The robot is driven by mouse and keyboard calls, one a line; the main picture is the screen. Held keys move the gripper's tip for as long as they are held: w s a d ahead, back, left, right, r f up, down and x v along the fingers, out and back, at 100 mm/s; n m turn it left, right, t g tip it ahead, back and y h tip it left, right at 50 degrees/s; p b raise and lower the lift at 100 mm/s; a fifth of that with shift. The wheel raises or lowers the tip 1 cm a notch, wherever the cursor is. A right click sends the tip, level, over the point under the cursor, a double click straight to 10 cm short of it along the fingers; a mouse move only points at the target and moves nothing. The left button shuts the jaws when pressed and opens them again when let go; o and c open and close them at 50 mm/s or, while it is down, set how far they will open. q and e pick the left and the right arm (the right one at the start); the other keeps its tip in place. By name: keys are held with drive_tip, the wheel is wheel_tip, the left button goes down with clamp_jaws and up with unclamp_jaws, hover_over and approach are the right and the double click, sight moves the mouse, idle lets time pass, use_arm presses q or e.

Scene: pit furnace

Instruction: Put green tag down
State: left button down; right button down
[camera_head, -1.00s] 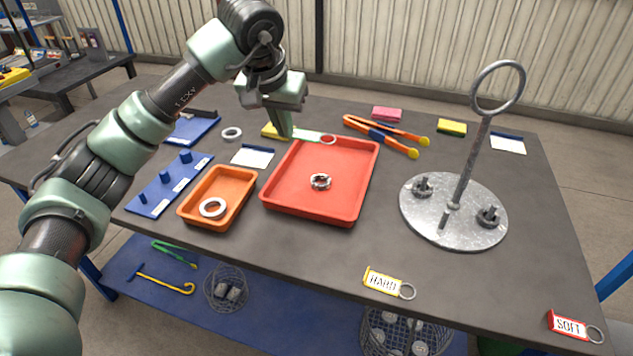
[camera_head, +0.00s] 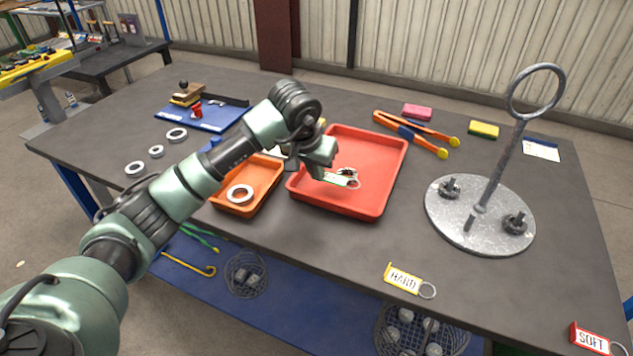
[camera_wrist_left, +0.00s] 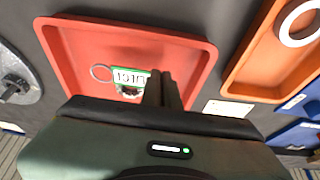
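The green tag (camera_head: 338,179) with its metal ring is at my left gripper (camera_head: 326,172), over the middle of the red tray (camera_head: 375,208). In the left wrist view the green-edged tag (camera_wrist_left: 131,74) sits at the fingertips of the left gripper (camera_wrist_left: 160,82), with its ring to the left. The fingers look closed on one end of the tag. A small metal part (camera_head: 347,171) lies in the tray right behind the tag and is partly hidden by it. I cannot tell whether the tag touches the tray floor. My right gripper is not in view.
An orange tray (camera_head: 270,185) with a pale ring (camera_head: 240,194) stands left of the red tray. Tongs (camera_head: 415,133) lie behind right. A metal stand (camera_head: 480,225) is at the right. The yellow HARD tag (camera_head: 404,278) and red SOFT tag (camera_head: 592,339) lie near the front edge.

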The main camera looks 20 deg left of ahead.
sight(319, 191)
use_arm(q)
wheel_tip(319, 191, down, 3)
drive_tip(key=shift+s+f, duration=0.1)
drive_tip(key=shift+f, duration=0.2)
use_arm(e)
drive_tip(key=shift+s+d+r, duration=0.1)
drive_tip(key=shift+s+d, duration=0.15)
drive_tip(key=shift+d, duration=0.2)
use_arm(q)
drive_tip(key=shift+f, duration=0.1)
drive_tip(key=c, duration=2.1)
unclamp_jaws()
drive_tip(key=shift+f, duration=0.1)
drive_tip(key=o, duration=0.4)
